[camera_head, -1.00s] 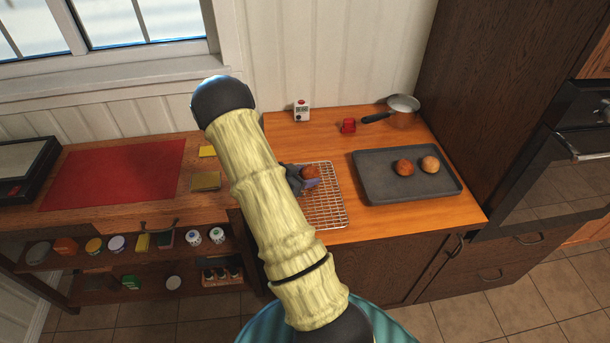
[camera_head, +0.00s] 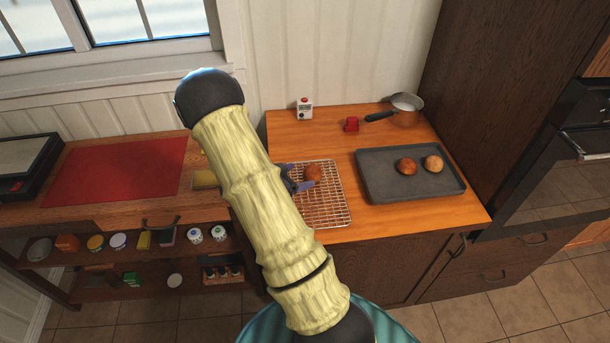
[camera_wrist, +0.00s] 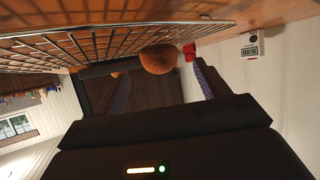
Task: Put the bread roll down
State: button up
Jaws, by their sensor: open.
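A brown bread roll (camera_head: 313,173) rests on the wire cooling rack (camera_head: 328,217). My gripper (camera_head: 300,187) is just left of the roll, partly hidden behind my arm in the head view. In the wrist view the roll (camera_wrist: 160,58) sits against the rack's wires (camera_wrist: 75,45), beyond and between the two spread fingers of my gripper (camera_wrist: 162,92). The fingers are open, and gaps show between them and the roll.
A dark baking tray (camera_head: 385,190) right of the rack holds two more rolls (camera_head: 407,165) (camera_head: 433,162). A red timer-like item (camera_head: 351,124), a white device (camera_head: 304,108) and a saucepan (camera_head: 405,110) stand behind. A red mat (camera_head: 120,172) lies on the left counter.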

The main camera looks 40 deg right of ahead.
jog(key=v, duration=0.7)
jog(key=shift+w+b, duration=0.1)
jog(key=shift+b, duration=0.2)
jog(key=shift+s+d, duration=0.1)
jog(key=shift+s, duration=0.1)
jog(key=shift+w, duration=0.15)
jog(key=shift+a, duration=0.2)
